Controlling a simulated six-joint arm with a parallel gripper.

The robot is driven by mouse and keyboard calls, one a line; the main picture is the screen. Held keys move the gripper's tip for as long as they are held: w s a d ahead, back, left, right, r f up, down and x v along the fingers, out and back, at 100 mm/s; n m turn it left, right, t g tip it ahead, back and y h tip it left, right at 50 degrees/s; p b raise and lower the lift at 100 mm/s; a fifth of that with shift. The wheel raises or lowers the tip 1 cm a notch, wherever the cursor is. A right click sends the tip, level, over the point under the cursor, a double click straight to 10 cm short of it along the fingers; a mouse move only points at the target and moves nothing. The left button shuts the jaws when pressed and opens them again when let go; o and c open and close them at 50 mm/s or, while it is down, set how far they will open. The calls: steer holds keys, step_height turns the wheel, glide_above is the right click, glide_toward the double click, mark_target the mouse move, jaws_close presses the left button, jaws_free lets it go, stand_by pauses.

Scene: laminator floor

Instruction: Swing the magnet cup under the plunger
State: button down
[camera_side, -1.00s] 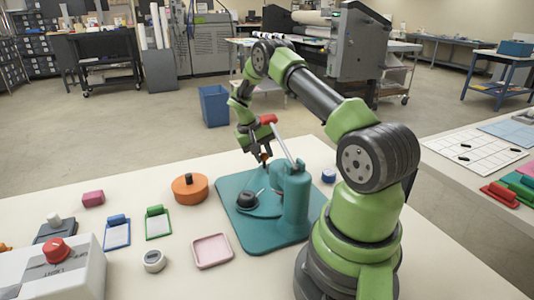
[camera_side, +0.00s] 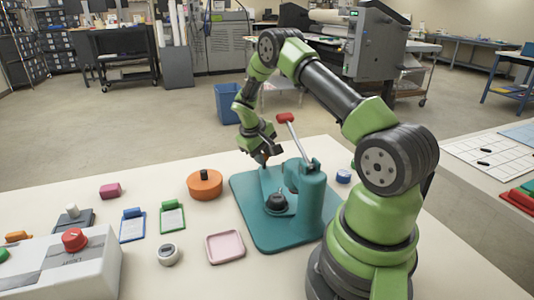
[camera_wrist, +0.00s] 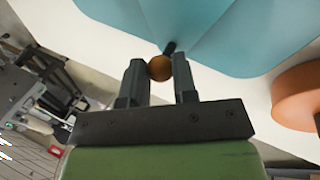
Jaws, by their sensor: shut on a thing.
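The teal press (camera_side: 312,205) stands on its flat teal base, with a red-tipped lever (camera_side: 300,140) slanting up to the left. A dark round cup (camera_side: 277,202), which looks like the magnet cup, sits low at the left of the press column, close to it. The plunger cannot be made out clearly. My gripper (camera_side: 264,158) is over the far edge of the base. In the wrist view my gripper (camera_wrist: 159,72) is shut on an orange-brown ball knob (camera_wrist: 159,67), with a dark rod running from it toward the teal press.
An orange round pot (camera_side: 205,186) stands left of the base; its edge shows in the wrist view (camera_wrist: 300,97). A pink tray (camera_side: 225,247) lies in front, beside a grey-white round piece (camera_side: 168,254). A blue cap (camera_side: 343,177) is at right. A control box (camera_side: 75,265) fills the front left.

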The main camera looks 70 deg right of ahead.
steer(key=shift+w+a+n+t, duration=0.25)
steer(key=shift+a+n, duration=0.3)
steer(key=shift+n, duration=0.2)
steer(key=shift+w+a+n+t, duration=0.25)
steer(key=shift+a+n, duration=0.25)
steer(key=shift+n, duration=0.25)
steer(key=shift+w+a+n+t, duration=0.15)
steer(key=shift+a+n+t, duration=0.45)
steer(key=shift+a+n, duration=0.65)
steer(key=shift+n, duration=0.35)
steer(key=c, duration=0.9)
jaws_free()
steer(key=v, duration=0.3)
steer(key=shift+w, duration=0.1)
steer(key=s+a, duration=0.2)
steer(key=a, duration=1)
